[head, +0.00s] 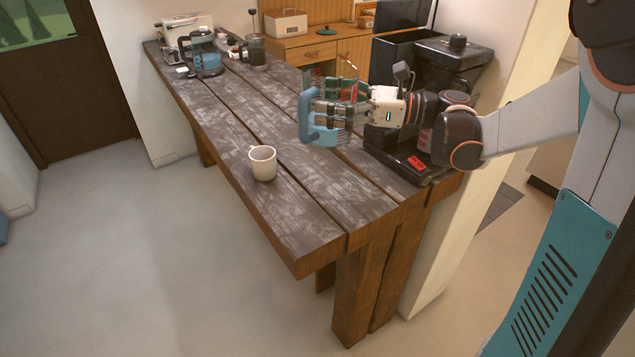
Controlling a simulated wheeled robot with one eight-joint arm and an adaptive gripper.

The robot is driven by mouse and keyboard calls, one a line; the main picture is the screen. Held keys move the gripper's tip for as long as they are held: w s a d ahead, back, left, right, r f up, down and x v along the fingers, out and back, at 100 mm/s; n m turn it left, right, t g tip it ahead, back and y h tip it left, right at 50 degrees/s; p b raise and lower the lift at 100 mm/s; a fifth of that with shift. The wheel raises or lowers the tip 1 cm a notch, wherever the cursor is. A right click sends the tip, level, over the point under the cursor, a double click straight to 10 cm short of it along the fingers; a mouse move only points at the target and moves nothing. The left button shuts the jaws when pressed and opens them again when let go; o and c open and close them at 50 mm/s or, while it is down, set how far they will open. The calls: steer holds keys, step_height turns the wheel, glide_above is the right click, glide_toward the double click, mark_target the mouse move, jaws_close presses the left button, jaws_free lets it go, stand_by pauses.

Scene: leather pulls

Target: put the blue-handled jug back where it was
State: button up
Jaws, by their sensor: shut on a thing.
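My gripper (335,102) is above the right side of the dark plank table, left of the black coffee machine. It is shut on the blue-handled jug, whose curved blue handle (306,118) shows at the fingertips. The fingers cover most of the jug, so its body and exact tilt are hard to make out. The jug appears to be held above the table top (285,110). A white mug (263,163) stands upright on the table near its left edge, apart from the gripper.
The black coffee machine (455,55) stands close behind my gripper, its base reaching the table's right edge. At the far end are a glass pot with blue parts (206,60), a dark glass press (256,52) and a pale appliance (185,30). The middle planks are clear.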

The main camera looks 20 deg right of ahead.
step_height(320, 180, down, 17)
steer(key=b, duration=0.5)
steer(key=shift+r, duration=0.2)
steer(key=shift+f+b, duration=0.1)
steer(key=shift+b, duration=0.3)
steer(key=o, duration=1.6)
steer(key=shift+f, duration=0.1)
steer(key=shift+o, duration=0.4)
steer(key=p+v, duration=0.2)
steer(key=v, duration=1)
steer(key=shift+p, duration=0.4)
